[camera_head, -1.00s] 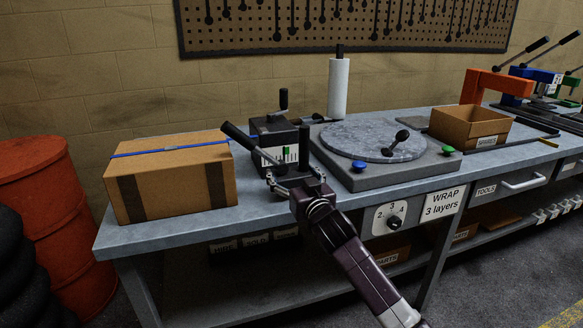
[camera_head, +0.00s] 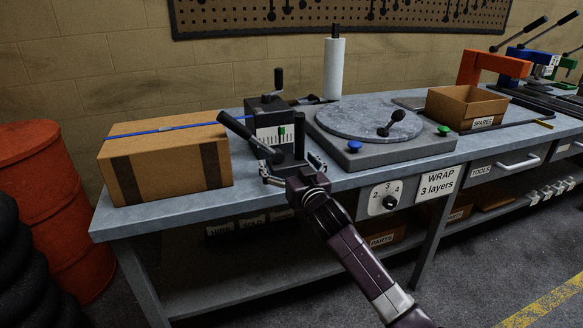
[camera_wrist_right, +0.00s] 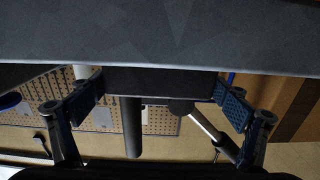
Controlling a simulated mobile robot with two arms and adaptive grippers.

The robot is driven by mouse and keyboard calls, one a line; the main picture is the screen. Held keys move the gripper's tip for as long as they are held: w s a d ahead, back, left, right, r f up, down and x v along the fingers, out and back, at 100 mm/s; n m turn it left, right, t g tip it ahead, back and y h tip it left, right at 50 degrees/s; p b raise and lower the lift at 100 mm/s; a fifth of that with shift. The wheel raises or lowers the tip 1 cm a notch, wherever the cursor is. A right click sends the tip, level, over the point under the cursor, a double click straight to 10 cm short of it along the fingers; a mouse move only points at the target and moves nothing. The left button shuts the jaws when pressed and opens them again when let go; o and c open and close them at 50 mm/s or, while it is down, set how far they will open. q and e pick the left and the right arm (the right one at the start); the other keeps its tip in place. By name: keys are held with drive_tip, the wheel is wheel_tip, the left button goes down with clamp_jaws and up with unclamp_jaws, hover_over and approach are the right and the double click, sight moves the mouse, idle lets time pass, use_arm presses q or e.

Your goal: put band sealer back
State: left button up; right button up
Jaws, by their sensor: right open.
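A black device with a white scale, a green pointer and black levers (camera_head: 272,118) stands on the bench beside the strapped box. I cannot tell for sure whether it is the band sealer. My right gripper (camera_head: 291,168) is open at its front, near the bench edge, and covers its lower part. In the right wrist view the two fingers of my right gripper (camera_wrist_right: 160,100) are spread on either side of a dark block (camera_wrist_right: 155,82), with black handles extending below it. Contact cannot be told. My left gripper is not in view.
A cardboard box (camera_head: 166,166) with a blue band stands left of the device. A grey turntable (camera_head: 367,122) and a white roll (camera_head: 335,70) are to the right. Farther right are an open spares box (camera_head: 464,107) and orange and blue lever tools. An orange drum (camera_head: 50,200) stands left.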

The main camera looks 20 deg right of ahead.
drive_tip(key=shift+s, duration=0.4)
drive_tip(key=s+p, duration=0.1)
drive_tip(key=s, duration=1)
drive_tip(key=s+f+g, duration=0.3)
drive_tip(key=s+f, duration=0.2)
drive_tip(key=f, duration=0.6)
drive_tip(key=s+f+g+h, duration=0.1)
drive_tip(key=s+f+g, duration=0.3)
drive_tip(key=f, duration=0.7)
drive_tip(key=s+f+g, duration=0.2)
drive_tip(key=s+f, duration=0.3)
drive_tip(key=f, duration=0.6)
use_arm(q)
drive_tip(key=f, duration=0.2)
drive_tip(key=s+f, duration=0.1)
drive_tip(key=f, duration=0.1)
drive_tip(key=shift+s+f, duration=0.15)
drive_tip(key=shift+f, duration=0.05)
use_arm(e)
drive_tip(key=s+a+f+n+g, duration=0.1)
drive_tip(key=s+f+g, duration=0.2)
drive_tip(key=s+f, duration=0.5)
drive_tip(key=s+a+f+g, duration=0.1)
drive_tip(key=s+f+g, duration=0.2)
drive_tip(key=s+f, duration=0.6)
drive_tip(key=s, duration=0.7)
drive_tip(key=shift+s+a+f+n+y, duration=0.2)
drive_tip(key=shift+s+f+n+y, duration=0.1)
drive_tip(key=shift+s+n, duration=0.1)
